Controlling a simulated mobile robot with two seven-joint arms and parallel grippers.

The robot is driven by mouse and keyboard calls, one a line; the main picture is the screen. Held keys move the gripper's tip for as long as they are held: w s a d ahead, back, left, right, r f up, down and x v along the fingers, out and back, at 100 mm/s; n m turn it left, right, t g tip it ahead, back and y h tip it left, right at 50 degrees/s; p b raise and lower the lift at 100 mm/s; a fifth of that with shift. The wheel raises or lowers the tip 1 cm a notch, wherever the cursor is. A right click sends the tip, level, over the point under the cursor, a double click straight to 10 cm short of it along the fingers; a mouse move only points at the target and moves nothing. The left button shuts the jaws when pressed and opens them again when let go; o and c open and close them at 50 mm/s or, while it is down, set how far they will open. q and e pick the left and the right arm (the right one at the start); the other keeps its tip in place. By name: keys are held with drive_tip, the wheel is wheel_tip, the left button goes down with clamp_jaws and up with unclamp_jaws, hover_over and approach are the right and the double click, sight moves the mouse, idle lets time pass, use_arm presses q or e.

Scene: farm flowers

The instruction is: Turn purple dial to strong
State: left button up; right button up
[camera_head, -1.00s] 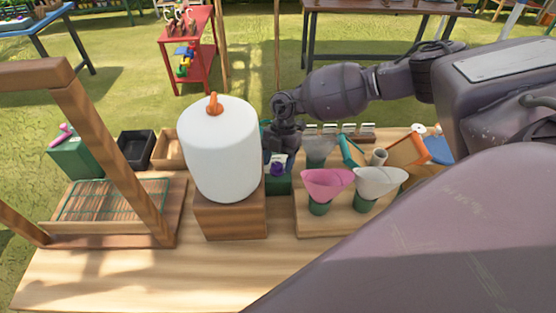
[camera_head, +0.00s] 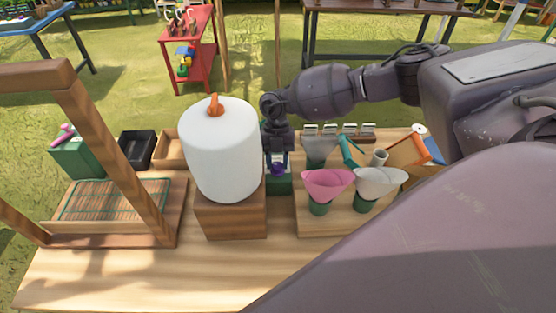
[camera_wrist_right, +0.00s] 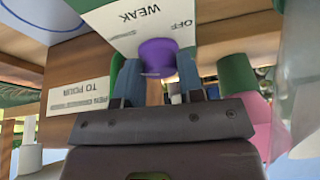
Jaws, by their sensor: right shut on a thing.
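The purple dial (camera_head: 278,169) is on the front of a green box (camera_head: 279,187), just right of the white tank (camera_head: 218,150). In the right wrist view the dial (camera_wrist_right: 157,55) sits on a white card (camera_wrist_right: 135,22). The card reads WEAK and OFF, upside down; a fainter third word is too blurred to read. My right gripper (camera_wrist_right: 157,74) is shut on the dial, with one blue-grey finger on each side of it. In the head view this gripper (camera_head: 278,160) covers most of the card. My left gripper is not in view.
The tank stands on a wooden block (camera_head: 231,215) close left of the gripper. A pink paper cone (camera_head: 327,181) and a white one (camera_head: 380,180) stand close to the right in green holders. The front of the table (camera_head: 130,275) is clear.

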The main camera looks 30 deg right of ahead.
drive_tip(key=shift+n, duration=0.3)
drive_tip(key=o, duration=0.9)
